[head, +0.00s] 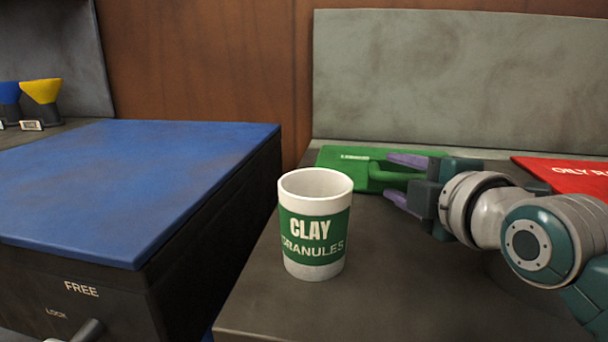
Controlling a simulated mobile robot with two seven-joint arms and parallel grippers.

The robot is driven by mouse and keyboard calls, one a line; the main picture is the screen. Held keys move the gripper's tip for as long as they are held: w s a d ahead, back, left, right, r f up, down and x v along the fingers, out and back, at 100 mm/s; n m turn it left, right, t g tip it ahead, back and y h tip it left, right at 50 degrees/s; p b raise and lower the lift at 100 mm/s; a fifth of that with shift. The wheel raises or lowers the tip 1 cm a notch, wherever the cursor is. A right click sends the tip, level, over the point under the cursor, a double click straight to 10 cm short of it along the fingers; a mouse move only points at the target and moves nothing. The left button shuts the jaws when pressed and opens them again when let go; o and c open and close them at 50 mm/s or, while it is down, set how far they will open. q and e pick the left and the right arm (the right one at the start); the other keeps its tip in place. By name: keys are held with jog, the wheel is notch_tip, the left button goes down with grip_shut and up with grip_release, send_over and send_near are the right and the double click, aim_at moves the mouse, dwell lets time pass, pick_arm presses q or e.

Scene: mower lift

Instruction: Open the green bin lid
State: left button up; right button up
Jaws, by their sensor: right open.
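The green bin lid (345,166) lies flat at the back of the dark counter, with a raised green handle on it. It looks closed. My right gripper (398,178) reaches in from the right, its two purple fingers apart, one beyond the handle and one on the near side in the picture. Whether the fingers touch the handle I cannot tell. The gripper hides the right part of the lid. My left gripper is not in view.
A white cup labelled "CLAY GRANULES" (315,225) stands upright on the counter (330,310) in front of the lid. A red lid (575,175) lies at right. A blue-topped platform (130,180) is at left. A grey panel (460,80) rises behind.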

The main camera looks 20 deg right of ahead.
grip_shut()
dwell(0.3)
dwell(1.1)
